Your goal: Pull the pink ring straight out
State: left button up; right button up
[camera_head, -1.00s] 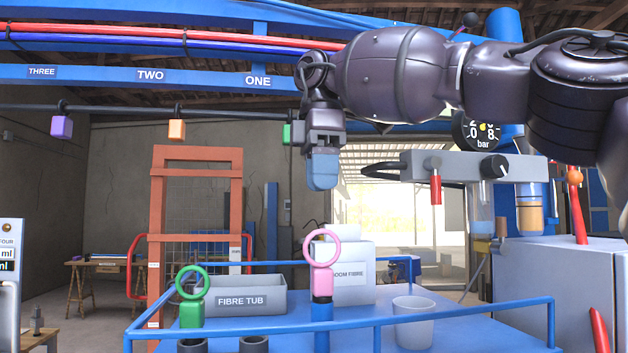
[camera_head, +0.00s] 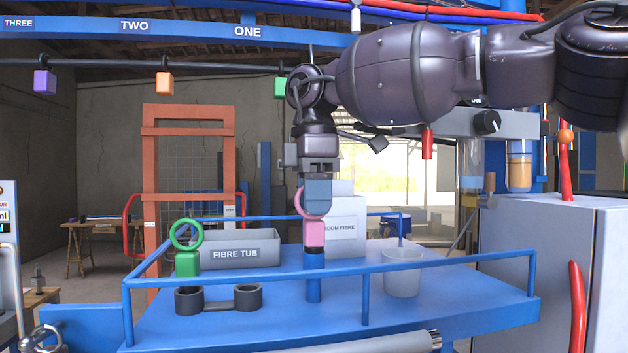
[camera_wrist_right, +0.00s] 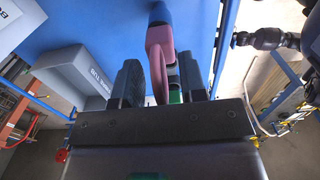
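The pink ring (camera_head: 299,205) stands upright on its pink block (camera_head: 314,233), which sits on a blue post (camera_head: 313,288) on the blue deck. My right gripper (camera_head: 318,196) points down over the ring, and its fingers hide the ring's upper part in the head view. In the right wrist view the pink ring (camera_wrist_right: 157,52) lies between the two fingers of my right gripper (camera_wrist_right: 163,80). A gap shows on the right finger's side, so the gripper looks open around the ring. My left gripper is not in view.
A green ring (camera_head: 186,234) on a green block stands left of the pink one, by dark cups (camera_head: 218,299). Behind are the fibre tub (camera_head: 238,249) and a white box (camera_head: 345,228). A pale cup (camera_head: 402,274) stands right. A blue rail (camera_head: 450,262) crosses in front.

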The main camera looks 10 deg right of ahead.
grip_shut()
jog(key=c, duration=0.6)
grip_release()
grip_shut()
jog(key=shift+r, duration=2.95)
jog(key=shift+r, duration=2)
